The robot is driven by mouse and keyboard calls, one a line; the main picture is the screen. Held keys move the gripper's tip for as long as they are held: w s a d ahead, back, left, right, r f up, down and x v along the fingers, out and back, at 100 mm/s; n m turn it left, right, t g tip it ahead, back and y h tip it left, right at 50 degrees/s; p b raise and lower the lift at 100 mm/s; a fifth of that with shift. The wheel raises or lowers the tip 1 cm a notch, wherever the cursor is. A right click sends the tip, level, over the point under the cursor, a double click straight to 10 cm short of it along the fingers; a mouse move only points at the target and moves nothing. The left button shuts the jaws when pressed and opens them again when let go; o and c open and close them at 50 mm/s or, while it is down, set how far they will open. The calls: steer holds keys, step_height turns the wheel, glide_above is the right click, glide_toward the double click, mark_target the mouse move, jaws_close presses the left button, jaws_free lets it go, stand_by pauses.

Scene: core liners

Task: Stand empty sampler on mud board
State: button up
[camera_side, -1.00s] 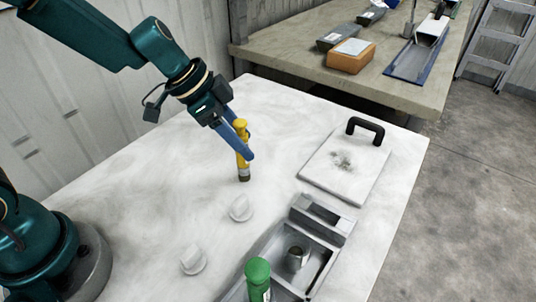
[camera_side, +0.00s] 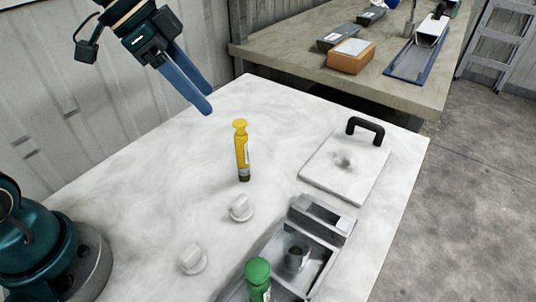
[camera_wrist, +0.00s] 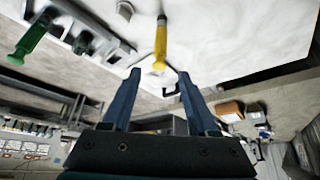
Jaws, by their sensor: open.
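A yellow sampler (camera_side: 242,152) with a flared yellow top and dark lower end stands upright on the white table; it also shows in the wrist view (camera_wrist: 161,45). A green-topped sampler (camera_side: 258,280) stands at the grey tray, its lower part cut off by the picture edge; it also shows in the wrist view (camera_wrist: 32,38). I cannot tell which sampler is empty. The white board (camera_side: 325,174) with a black handle and a dark mud smudge lies right of the yellow sampler, with nothing standing on it. My gripper (camera_side: 206,99) is open and empty, above and left of the yellow sampler.
The grey tray (camera_side: 324,268) at the front holds a small metal cup (camera_side: 295,257). A grey open box (camera_side: 322,218) sits behind it. Two white knob-like pieces (camera_side: 240,208) lie left of the tray. Table around the yellow sampler is clear. A back bench (camera_side: 300,72) holds several items.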

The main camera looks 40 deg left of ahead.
steer(key=s+n+y, duration=0.2)
steer(key=s+n, duration=0.2)
steer(key=s, duration=0.3)
steer(key=shift+s+d+f, duration=0.15)
steer(key=shift+s, duration=0.15)
steer(key=shift+o, duration=0.5)
steer(key=s+a+f+n+t+y, duration=0.1)
steer(key=s+a+f+n+y, duration=0.1)
steer(key=s+n, duration=0.3)
steer(key=shift+s+f, duration=0.2)
steer(key=shift+s, duration=0.3)
